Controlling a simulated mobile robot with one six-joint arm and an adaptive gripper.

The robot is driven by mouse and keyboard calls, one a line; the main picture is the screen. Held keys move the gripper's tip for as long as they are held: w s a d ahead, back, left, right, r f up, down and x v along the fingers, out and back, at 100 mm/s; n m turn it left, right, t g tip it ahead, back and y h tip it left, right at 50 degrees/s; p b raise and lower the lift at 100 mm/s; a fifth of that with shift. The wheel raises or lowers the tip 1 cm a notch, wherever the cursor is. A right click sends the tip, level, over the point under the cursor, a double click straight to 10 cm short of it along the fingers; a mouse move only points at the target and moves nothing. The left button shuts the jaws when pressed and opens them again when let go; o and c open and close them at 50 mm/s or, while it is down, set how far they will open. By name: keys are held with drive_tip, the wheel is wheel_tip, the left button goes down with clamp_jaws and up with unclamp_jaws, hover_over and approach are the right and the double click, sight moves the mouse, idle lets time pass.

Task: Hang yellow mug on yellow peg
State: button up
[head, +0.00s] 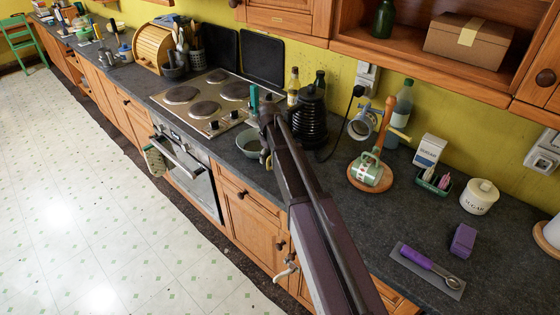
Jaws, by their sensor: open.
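A wooden mug stand (389,104) stands on the counter right of my arm. A yellow peg (400,134) points right from its post, and I see no mug on it. A grey-white mug (360,127) hangs on the stand's left side. A green mug (366,170) is low at its front, above the round base. I cannot make out a yellow mug. My arm reaches up and left across the counter.
A black ribbed kettle (310,117) and bottles (293,86) stand close right of my gripper. A hob (205,100) lies to the left. A sugar jar (479,197), a purple block (463,240) and a purple-handled scoop (430,264) are at right. Wall cupboards overhang the counter.

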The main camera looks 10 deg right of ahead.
idle(0.4)
drive_tip(key=c, duration=1.3)
drive_tip(key=shift+r, duration=0.15)
wheel_tip(320, 180, up, 3)
drive_tip(key=p, duration=0.3)
drive_tip(key=shift+r, duration=0.1)
drive_tip(key=s+a, duration=0.1)
drive_tip(key=s, duration=0.4)
drive_tip(key=s+a+r+p, duration=0.1)
drive_tip(key=s+a, duration=0.1)
drive_tip(key=s, duration=0.3)
drive_tip(key=s+a+p, duration=0.1)
drive_tip(key=s+a, duration=0.1)
drive_tip(key=s, duration=0.3)
drive_tip(key=shift+a+r, duration=0.25)
drive_tip(key=shift+r, duration=0.05)
drive_tip(key=shift+s, duration=0.1)
